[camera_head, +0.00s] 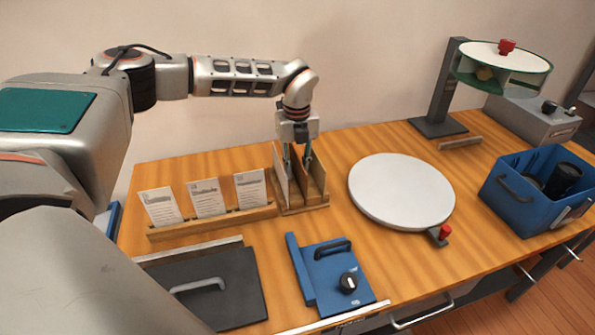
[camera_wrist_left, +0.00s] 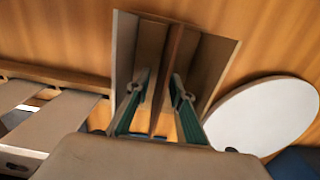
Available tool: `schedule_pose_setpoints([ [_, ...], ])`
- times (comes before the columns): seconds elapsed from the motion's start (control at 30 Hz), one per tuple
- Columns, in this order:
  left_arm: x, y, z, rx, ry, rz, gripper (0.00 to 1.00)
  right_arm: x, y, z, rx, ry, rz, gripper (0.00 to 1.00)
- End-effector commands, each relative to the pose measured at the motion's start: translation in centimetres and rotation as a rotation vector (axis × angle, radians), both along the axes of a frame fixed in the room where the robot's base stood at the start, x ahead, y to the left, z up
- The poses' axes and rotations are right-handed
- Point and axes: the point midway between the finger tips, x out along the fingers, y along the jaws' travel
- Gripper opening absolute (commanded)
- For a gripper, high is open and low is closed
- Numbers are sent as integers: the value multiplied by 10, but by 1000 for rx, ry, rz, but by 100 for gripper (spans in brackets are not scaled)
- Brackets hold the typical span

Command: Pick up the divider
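A small wooden holder (camera_head: 302,207) stands near the back of the bench, with upright panels on it. A thin brown divider (camera_wrist_left: 168,70) stands upright in the middle, between two lighter outer panels. It also shows in the head view (camera_head: 302,184), partly hidden by a finger. My left gripper (camera_head: 298,162) points down into the holder from above. In the left wrist view the left gripper (camera_wrist_left: 160,92) is open, one finger on each side of the divider. Gaps show between the fingers and the divider. My right gripper is not in view.
Several white cards (camera_head: 207,198) stand in a wooden rack left of the holder. A round white plate (camera_head: 402,190) lies to its right. A blue crate (camera_head: 510,205) is far right.

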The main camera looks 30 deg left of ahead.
Motion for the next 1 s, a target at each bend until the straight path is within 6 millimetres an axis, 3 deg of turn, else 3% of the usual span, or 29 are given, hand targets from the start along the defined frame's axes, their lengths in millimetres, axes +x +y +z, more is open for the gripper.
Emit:
schedule_pose_setpoints([
  [0.23,0,0,-2,0,-1,-1,22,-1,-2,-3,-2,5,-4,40],
  [0.33,0,0,-2,0,-1,-1,0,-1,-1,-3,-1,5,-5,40],
  [0.77,1,0,0,-1,-2,-1,0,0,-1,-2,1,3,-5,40],
  [1.0,1,0,18,0,-5,-2,0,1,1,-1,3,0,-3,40],
])
